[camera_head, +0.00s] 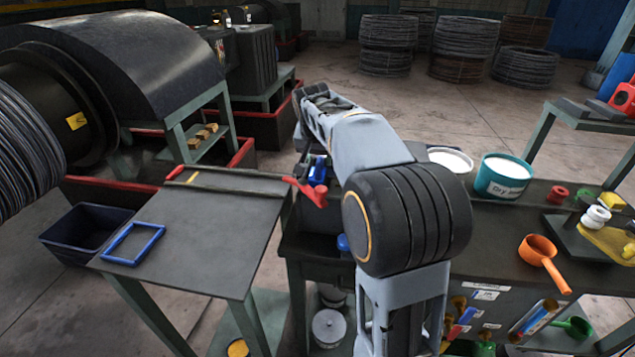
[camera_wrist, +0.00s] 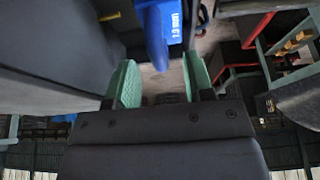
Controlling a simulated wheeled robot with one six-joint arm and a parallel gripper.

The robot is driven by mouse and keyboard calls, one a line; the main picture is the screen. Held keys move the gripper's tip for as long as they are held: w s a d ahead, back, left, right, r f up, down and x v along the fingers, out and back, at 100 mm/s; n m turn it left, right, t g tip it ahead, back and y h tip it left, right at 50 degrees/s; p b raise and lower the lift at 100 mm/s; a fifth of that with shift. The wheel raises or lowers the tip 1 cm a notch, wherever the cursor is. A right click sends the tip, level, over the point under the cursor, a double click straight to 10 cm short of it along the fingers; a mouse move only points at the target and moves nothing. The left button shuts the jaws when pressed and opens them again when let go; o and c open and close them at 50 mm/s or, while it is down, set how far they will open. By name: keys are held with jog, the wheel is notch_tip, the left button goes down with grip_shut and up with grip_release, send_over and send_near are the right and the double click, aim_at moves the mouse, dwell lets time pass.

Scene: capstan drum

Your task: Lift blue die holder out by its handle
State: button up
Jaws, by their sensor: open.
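A blue holder with a white "1.9 mm" label (camera_wrist: 174,22) shows at the top middle of the wrist view. A blue bar-like part (camera_wrist: 155,42) projects from it toward the space between my fingers. My gripper (camera_wrist: 159,80) is open, with a green-padded finger on each side and nothing visibly held. The bar appears beyond the fingertips; contact cannot be told. In the head view, a blue piece (camera_head: 317,171) shows beside my forearm, probably the same holder. My gripper is hidden there.
A dark wall fills the left of the wrist view. In the head view, a red-handled part (camera_head: 307,191) lies close to the blue piece. A side table (camera_head: 205,235) bears a blue frame (camera_head: 133,244). A teal bucket (camera_head: 503,178) and orange ladle (camera_head: 540,252) stand right.

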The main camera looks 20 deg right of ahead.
jog(key=shift+x, duration=1.5)
jog(key=shift+c, duration=0.5)
jog(key=shift+r, duration=0.1)
grip_shut()
jog(key=shift+r, duration=0.15)
